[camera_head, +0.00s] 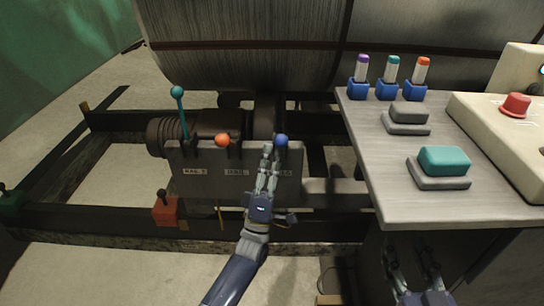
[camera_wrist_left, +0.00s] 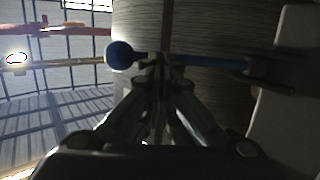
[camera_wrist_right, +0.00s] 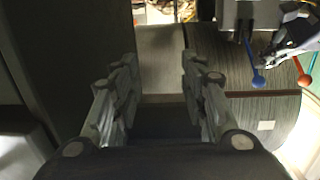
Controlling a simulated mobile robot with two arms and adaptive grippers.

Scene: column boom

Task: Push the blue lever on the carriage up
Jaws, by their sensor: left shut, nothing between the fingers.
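The carriage (camera_head: 235,178) bears a teal lever (camera_head: 178,105) standing up, an orange-red lever (camera_head: 222,140) and a blue lever (camera_head: 281,140), both pointing toward me. My left gripper (camera_head: 268,152) is shut and empty, its fingertips beside the blue knob on its left. In the left wrist view the blue rod and knob (camera_wrist_left: 120,55) cross just in front of the fingertips (camera_wrist_left: 160,62); I cannot tell if they touch. The right wrist view shows the blue knob (camera_wrist_right: 258,80) too. My right gripper (camera_wrist_right: 158,75) is open and empty, low at the right of the head view.
A metal table (camera_head: 375,180) at right holds several coloured switches, a grey button (camera_head: 409,113), a teal button (camera_head: 443,160) and a box with a red button (camera_head: 515,105). A large drum (camera_head: 245,45) lies behind the carriage. A red block with a lever (camera_head: 166,208) sits lower left.

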